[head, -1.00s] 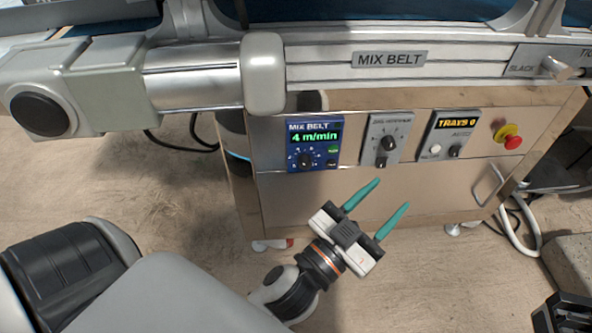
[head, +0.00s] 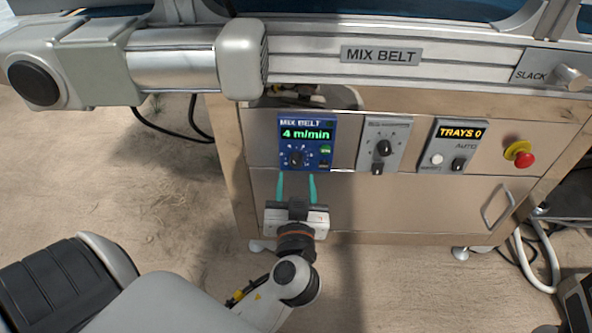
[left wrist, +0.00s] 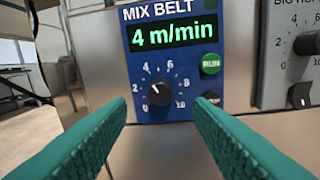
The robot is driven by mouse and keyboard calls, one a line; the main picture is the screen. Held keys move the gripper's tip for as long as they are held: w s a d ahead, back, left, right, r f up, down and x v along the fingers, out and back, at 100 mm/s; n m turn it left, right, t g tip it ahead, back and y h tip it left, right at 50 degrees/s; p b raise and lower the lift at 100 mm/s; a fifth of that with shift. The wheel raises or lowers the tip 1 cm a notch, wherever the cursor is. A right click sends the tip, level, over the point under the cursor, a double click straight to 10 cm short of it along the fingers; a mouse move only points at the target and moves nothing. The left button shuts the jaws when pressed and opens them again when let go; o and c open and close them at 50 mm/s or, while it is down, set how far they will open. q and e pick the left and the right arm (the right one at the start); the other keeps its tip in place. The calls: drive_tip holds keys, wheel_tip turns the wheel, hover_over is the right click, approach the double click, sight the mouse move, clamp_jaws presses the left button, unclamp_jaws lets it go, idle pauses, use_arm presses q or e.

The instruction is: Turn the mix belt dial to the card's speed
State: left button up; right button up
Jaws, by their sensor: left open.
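The blue mix belt panel (head: 306,130) is on the cabinet front, and its green display reads 4 m/min. The black mix belt dial (head: 297,158) is below the display. In the left wrist view the dial (left wrist: 159,93) has a white pointer toward the upper left, around the 4 mark, on a scale up to 10. My left gripper (head: 297,176) is open, its two teal fingers just below the panel and pointing up at the dial. In the left wrist view the fingers (left wrist: 160,112) spread either side below the dial, apart from it. No speed card is in view.
A grey dial panel (head: 384,144), a TRAYS 0 panel (head: 457,145) and a red emergency button (head: 524,160) sit to the right. A drawer handle (head: 497,207) sticks out lower right. A grey motor and shaft (head: 175,60) overhang above left.

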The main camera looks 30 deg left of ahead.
sight(296, 165)
use_arm(q)
drive_tip(key=shift+x, duration=2.1)
drive_tip(key=shift+c, duration=0.4)
drive_tip(key=c, duration=0.9)
